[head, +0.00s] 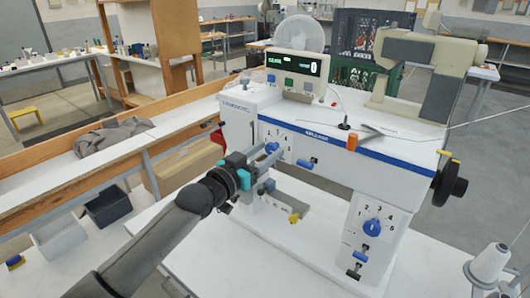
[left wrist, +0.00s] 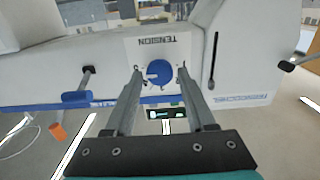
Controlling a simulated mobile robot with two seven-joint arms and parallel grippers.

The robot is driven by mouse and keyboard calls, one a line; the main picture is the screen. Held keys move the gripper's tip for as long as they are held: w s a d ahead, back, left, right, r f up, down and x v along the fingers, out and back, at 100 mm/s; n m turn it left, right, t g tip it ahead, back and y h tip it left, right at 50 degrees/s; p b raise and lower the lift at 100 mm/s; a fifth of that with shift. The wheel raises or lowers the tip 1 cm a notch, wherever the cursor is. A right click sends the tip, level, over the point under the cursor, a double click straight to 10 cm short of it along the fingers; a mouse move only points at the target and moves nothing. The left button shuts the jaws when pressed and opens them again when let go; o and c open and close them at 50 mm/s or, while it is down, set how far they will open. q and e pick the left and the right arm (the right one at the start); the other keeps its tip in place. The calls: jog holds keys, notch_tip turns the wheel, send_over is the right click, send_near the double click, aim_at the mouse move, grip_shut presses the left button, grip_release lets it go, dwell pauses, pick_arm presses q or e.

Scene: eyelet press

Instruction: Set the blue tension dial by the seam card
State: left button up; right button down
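The blue tension dial (left wrist: 159,73) sits on a white panel marked TENSION, which appears upside down in the left wrist view. A pale pointer mark shows on the dial's left part in that view. My left gripper (left wrist: 160,70) is open, with one finger on each side of the dial and a small gap showing on both sides. In the head view my left gripper (head: 270,154) is at the machine's front panel and largely hides this dial. My right gripper is not in view. I cannot make out a seam card.
A second blue dial (head: 371,227) with numbers around it is on the machine's right leg. A display (head: 293,64) stands on top. A blue-tipped lever (head: 306,164), an orange knob (head: 352,142) and a black handwheel (head: 450,185) stick out nearby. A thread cone (head: 490,264) stands at lower right.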

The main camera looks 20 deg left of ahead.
pick_arm(q)
grip_shut()
dwell(0.4)
jog(key=shift+r+n+p, duration=0.1)
jog(key=shift+n+p, duration=0.55)
jog(key=shift+n, duration=0.25)
jog(key=shift+n+p, duration=0.6)
jog(key=shift+n, duration=0.5)
jog(key=n+p, duration=0.1)
jog(key=n, duration=0.3)
jog(key=shift+a+n, duration=0.1)
jog(key=shift+n, duration=0.3)
jog(key=shift+o, duration=1.4)
grip_release()
